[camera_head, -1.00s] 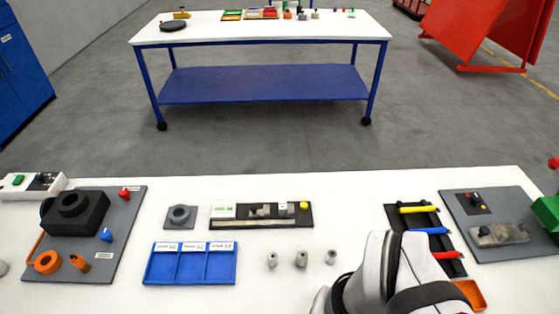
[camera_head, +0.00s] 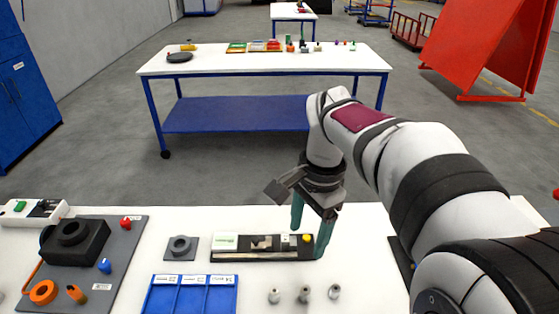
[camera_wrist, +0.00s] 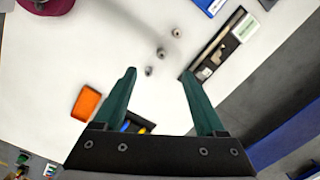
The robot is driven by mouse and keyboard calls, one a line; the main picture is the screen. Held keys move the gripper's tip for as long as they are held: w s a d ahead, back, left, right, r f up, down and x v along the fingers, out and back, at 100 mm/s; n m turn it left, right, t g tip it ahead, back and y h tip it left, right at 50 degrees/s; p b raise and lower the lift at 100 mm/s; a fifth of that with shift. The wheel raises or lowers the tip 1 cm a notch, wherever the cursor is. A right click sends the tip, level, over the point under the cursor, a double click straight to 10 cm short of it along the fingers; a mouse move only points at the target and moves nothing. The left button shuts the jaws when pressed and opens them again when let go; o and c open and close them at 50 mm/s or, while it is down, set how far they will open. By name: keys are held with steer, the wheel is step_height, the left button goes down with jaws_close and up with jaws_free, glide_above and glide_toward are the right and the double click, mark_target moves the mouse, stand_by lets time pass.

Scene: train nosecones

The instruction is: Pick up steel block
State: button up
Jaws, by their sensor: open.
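A small grey metallic block (camera_head: 262,242) lies in a black tray (camera_head: 303,253) on the white table; it looks like the steel block, but it is small and hard to make out. In the wrist view the tray holds a pale metallic piece (camera_wrist: 217,53) right of the fingers. My gripper (camera_head: 311,225) is open and empty, its green fingers pointing down by the tray's right end. In the wrist view my gripper (camera_wrist: 158,73) has nothing between its fingertips. Three small grey metal cylinders (camera_head: 304,295) stand on the table in front of the tray.
A three-part blue bin (camera_head: 190,296) and a grey square plate with a ring (camera_head: 180,247) are left of the tray. A grey board with a black fixture (camera_head: 75,240) is farther left. An orange bin (camera_wrist: 88,103) shows in the wrist view. My arm hides much of the right side.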

steer(key=w+a+f+m, duration=0.1)
steer(key=w+f+m, duration=0.1)
steer(key=w, duration=0.6)
steer(key=m+h, duration=0.1)
steer(key=m, duration=0.3)
glide_above(285, 238)
steer(key=s, duration=0.1)
step_height(285, 238, down, 6)
steer(key=f, duration=1)
steer(key=w+f, duration=0.1)
steer(key=f, duration=0.4)
steer(key=shift+f, duration=0.4)
jaws_close()
